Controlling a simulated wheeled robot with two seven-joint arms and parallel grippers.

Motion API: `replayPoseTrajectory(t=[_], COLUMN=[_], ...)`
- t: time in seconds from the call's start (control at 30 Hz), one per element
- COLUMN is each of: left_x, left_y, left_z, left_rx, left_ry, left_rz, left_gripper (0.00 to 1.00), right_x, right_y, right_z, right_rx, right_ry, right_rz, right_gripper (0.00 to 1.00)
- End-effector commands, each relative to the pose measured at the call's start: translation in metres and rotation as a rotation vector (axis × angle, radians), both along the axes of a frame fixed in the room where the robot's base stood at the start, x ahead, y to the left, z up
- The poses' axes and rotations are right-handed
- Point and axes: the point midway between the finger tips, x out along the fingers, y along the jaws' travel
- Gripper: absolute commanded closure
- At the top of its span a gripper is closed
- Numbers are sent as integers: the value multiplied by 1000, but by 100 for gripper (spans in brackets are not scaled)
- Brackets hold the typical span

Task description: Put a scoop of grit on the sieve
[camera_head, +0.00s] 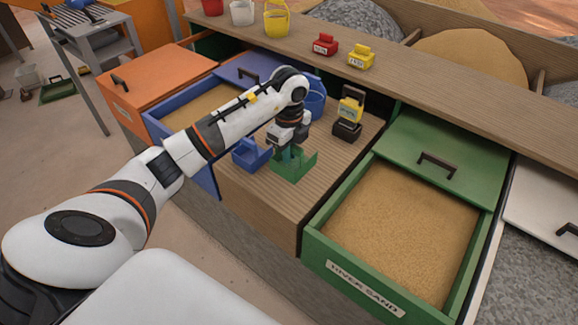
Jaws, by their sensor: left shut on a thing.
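My left gripper (289,152) is shut on a green scoop (294,168), which is at the wooden worktop between the blue and green bins. I cannot tell whether the scoop touches the wood, and the gripper partly hides it. A blue scoop (250,154) lies just left of it. Grey grit-like material (530,275) shows in the bin at the lower right, partly under a white lid (545,200). No sieve can be made out with certainty. My right gripper is not in view.
An open green bin of sand labelled RIVER SAND (352,288) stands right of the worktop. A blue bin (170,123) and an orange lid (150,78) are at left. A blue bucket (316,104) and a yellow-black device (350,110) stand behind. Red (325,45) and yellow (361,58) blocks sit on the shelf.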

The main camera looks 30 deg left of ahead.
Motion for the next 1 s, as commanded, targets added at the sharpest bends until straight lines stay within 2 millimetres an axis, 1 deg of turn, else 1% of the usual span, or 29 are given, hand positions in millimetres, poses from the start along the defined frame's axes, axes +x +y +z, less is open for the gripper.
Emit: replayPoseTrajectory(t=[0.03, 0.17, 0.3, 0.6, 0.7, 1.0], left_x=[1, 1, 0, 0, 0, 0], left_y=[1, 0, 0, 0, 0, 0], left_z=[8, 26, 43, 72, 75, 73], left_rx=[1, 0, 0, 0, 0, 0], left_ry=[-3, -2, -1, 0, 1, 2], left_rz=[1, 0, 0, 1, 1, 0], left_gripper=[100, 100, 100, 100, 100, 100], right_x=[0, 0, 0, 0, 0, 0], right_y=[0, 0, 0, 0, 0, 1], right_z=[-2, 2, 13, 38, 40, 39], right_rx=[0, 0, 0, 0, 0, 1], right_ry=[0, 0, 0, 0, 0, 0], right_rz=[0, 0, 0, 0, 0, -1], right_gripper=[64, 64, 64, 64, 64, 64])
